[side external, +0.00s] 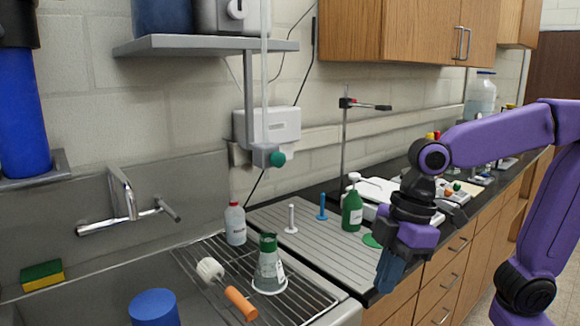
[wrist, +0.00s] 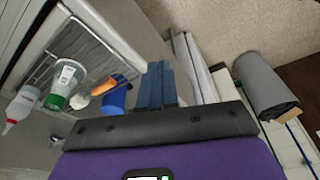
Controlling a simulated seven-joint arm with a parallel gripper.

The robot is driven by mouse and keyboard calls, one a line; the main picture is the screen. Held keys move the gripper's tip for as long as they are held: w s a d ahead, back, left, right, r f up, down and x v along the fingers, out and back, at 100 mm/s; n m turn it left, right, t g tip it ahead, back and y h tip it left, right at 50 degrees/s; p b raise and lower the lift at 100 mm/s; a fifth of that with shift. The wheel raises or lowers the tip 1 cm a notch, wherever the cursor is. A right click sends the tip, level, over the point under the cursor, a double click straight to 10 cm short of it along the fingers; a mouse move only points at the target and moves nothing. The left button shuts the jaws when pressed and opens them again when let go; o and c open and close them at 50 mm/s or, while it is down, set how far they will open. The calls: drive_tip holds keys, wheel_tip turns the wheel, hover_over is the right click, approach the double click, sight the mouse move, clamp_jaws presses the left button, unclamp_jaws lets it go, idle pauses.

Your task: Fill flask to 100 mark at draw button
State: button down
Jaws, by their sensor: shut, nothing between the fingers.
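The flask (side external: 269,270) is conical and clear, with a green neck and white markings. It stands upright on the wire rack over the sink; its liquid level is too small to read. It also shows in the wrist view (wrist: 66,84). A green round button (side external: 277,159) sits on a grey fitting under the wall shelf, above and behind the flask, with a clear vertical tube above the fitting. My gripper (side external: 388,276) is shut and empty, pointing down at the counter's front edge, right of the flask. Its blue fingers show in the wrist view (wrist: 156,72).
A red-capped bottle (side external: 235,225), an orange-handled brush (side external: 240,303) and a blue cup (side external: 153,308) are near the flask. A green bottle (side external: 352,211), white peg (side external: 291,218) and blue peg (side external: 322,207) stand on the counter. A clamp stand (side external: 345,140) rises behind.

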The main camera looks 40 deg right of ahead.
sight(278, 160)
drive_tip(key=w+d+r+n+t+y, duration=0.1)
drive_tip(key=w+d+r+t, duration=0.1)
drive_tip(key=w+r, duration=0.6)
drive_tip(key=w+d+r+n+t+y, duration=0.1)
drive_tip(key=w+d+r+n+t, duration=0.1)
drive_tip(key=w+r, duration=0.5)
wheel_tip(278, 160, up, 6)
drive_tip(key=shift+w+d+r+t, duration=0.15)
drive_tip(key=shift+w+d+t, duration=0.1)
drive_tip(key=shift+w+t, duration=0.15)
drive_tip(key=w+a+f, duration=0.3)
drive_tip(key=w+f, duration=0.5)
drive_tip(key=shift+w+a, duration=0.35)
drive_tip(key=shift+a, duration=0.05)
